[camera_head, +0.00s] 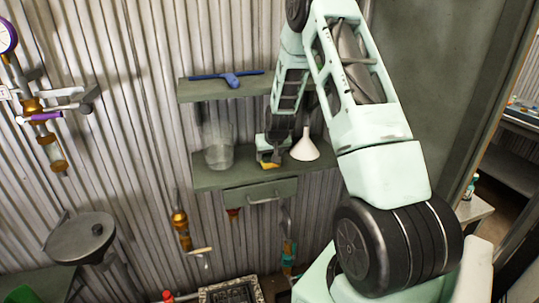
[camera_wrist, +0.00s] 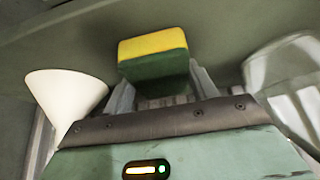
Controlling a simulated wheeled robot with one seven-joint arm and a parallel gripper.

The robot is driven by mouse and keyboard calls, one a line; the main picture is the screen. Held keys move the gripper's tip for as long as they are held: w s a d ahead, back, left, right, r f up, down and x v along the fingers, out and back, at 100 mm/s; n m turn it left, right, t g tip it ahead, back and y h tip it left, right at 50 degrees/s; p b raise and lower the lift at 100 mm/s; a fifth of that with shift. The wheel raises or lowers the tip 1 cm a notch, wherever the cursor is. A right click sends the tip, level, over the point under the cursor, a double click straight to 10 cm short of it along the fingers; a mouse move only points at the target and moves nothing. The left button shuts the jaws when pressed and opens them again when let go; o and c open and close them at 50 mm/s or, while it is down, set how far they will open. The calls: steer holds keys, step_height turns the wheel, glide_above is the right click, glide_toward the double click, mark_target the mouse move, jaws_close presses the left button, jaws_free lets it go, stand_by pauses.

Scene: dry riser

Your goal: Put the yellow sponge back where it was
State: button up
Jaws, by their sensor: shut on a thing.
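The yellow sponge (camera_wrist: 153,45) has a green layer under its yellow one. My gripper (camera_wrist: 161,78) is shut on it, with one finger at each side. In the head view a little of the yellow sponge (camera_head: 269,165) shows below my gripper (camera_head: 271,150), at the lower shelf (camera_head: 228,181). It sits between a clear container (camera_head: 218,157) on the left and a white funnel (camera_head: 305,146) on the right. I cannot tell whether the sponge touches the shelf.
The white funnel (camera_wrist: 65,99) and the clear container (camera_wrist: 288,77) flank my gripper closely in the wrist view. An upper shelf (camera_head: 210,93) with a blue squeegee (camera_head: 231,79) hangs above. A drawer (camera_head: 259,196) is under the lower shelf.

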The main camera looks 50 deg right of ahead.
steer(key=o, duration=1)
steer(key=shift+o, duration=0.2)
steer(key=shift+r, duration=0.25)
steer(key=b+v, duration=0.2)
steer(key=v, duration=1)
steer(key=s+a+n+g+y, duration=0.15)
steer(key=a+n+y, duration=0.35)
steer(key=a, duration=2.3)
steer(key=s+a+n+g, duration=0.1)
steer(key=s+a+n, duration=0.3)
steer(key=s+a, duration=0.4)
steer(key=s+a+n+g+h, duration=0.1)
steer(key=s+a+n+g, duration=0.1)
steer(key=s+a+n, duration=0.3)
steer(key=s+a, duration=0.4)
steer(key=s, duration=0.7)
steer(key=shift+a+r, duration=0.3)
steer(key=shift+r, duration=0.1)
